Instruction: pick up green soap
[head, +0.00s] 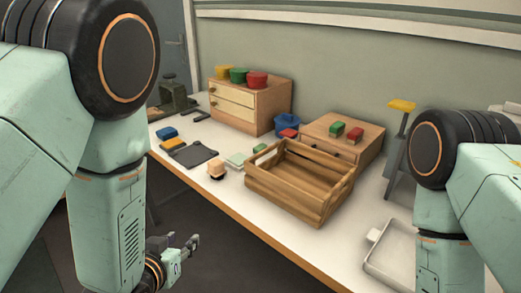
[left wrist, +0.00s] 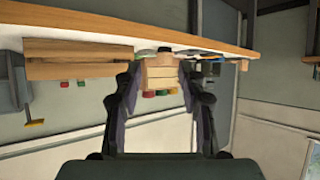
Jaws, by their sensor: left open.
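A green block (head: 337,129) and a red block lie on the low wooden box at the back. A pale green flat piece (head: 236,160) lies on the table left of the slatted crate, and a small green piece (head: 260,148) shows by the crate's far left corner. I cannot tell which of these is the soap. My left gripper (head: 180,243) is open and empty, low in front of the table edge and apart from all of them. Its spread fingers also show in the left wrist view (left wrist: 160,80). My right gripper is out of view.
The wooden crate (head: 285,206) stands near the front edge of the white table (head: 225,187). A drawer chest (head: 245,104) with coloured pots and the low wooden box (head: 364,140) stand behind. A white tray (head: 393,252) is at right. Dark floor lies below the table edge.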

